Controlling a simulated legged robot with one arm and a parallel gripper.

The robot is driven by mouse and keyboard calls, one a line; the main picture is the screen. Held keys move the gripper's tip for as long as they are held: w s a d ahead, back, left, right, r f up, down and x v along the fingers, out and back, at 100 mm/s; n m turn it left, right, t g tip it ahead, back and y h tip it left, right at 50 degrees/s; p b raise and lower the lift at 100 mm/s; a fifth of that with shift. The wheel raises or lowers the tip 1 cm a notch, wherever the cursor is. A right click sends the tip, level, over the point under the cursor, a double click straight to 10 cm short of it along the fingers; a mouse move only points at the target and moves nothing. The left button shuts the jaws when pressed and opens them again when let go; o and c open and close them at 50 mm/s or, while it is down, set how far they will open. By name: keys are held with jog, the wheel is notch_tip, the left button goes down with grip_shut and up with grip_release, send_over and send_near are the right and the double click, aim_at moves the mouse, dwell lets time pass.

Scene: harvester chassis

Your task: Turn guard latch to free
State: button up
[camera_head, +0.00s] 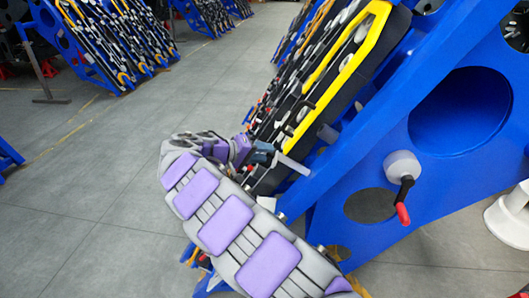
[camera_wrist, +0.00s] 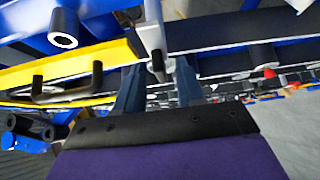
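A grey bar (camera_head: 294,164) beside my gripper in the head view may be the same part. My gripper (camera_wrist: 158,88) has its two blue-grey fingers apart, with the lever's dark end (camera_wrist: 157,66) showing between their tips. I cannot tell whether the fingers touch it. In the head view my gripper (camera_head: 264,153) is at the lower end of the yellow guard frame (camera_head: 345,70), its fingers partly hidden.
The blue chassis (camera_head: 350,150) rises at right, with a red-tipped crank (camera_head: 403,188) on its side plate. A dark handle (camera_wrist: 68,90) sits on the yellow frame left of my fingers. More blue racks (camera_head: 100,40) stand far left. The grey floor (camera_head: 100,150) at left is clear.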

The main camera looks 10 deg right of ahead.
jog(key=p+v, duration=0.4)
jog(key=v, duration=1.2)
jog(key=shift+a+f, duration=0.2)
jog(key=shift+a, duration=0.05)
jog(key=shift+w, duration=0.1)
jog(key=s+d+r+m+g, duration=0.1)
jog(key=s+d+r+g, duration=0.2)
jog(key=d, duration=0.6)
jog(key=s+d+r+m+g+y, duration=0.2)
jog(key=s+d+r+g+y, duration=0.1)
jog(key=s+d, duration=1.25)
jog(key=s+d+f+g+y, duration=0.1)
jog(key=s+f+y, duration=0.35)
jog(key=s, duration=0.65)
jog(key=s+a+f+n+y, duration=0.1)
jog(key=s+a+f, duration=0.3)
jog(key=s, duration=0.4)
jog(key=s+a+f+n+y, duration=0.1)
jog(key=s+a+f+y, duration=0.3)
jog(key=s, duration=0.3)
jog(key=shift+s+a+f, duration=0.25)
jog(key=shift+s+f, duration=0.15)
jog(key=shift+f, duration=0.1)
